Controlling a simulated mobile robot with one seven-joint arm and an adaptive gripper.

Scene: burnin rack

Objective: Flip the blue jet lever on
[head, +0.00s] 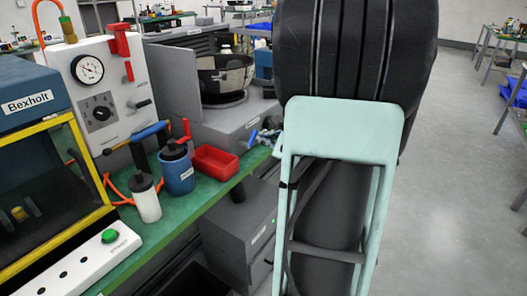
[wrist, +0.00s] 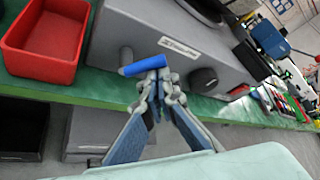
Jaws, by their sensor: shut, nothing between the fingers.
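The blue jet lever (wrist: 145,66) sticks out from the front of a grey machine (wrist: 215,62) in the wrist view, lying nearly level, its right end slightly higher. My gripper (wrist: 158,84) is shut and empty. Its fingertips are just below the lever's right end in the picture; I cannot tell whether they touch it. In the head view, the grey machine (head: 228,121) carries a round metal bowl, and small blue and grey parts show at its front right corner, partly hidden by my arm.
A dark knob (wrist: 203,78) is right of the lever. A red bin (wrist: 45,40) stands to the left on the green bench (wrist: 105,92). In the head view, a blue bottle (head: 177,172), a white bottle (head: 146,200) and a gauge panel (head: 97,95) stand further left.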

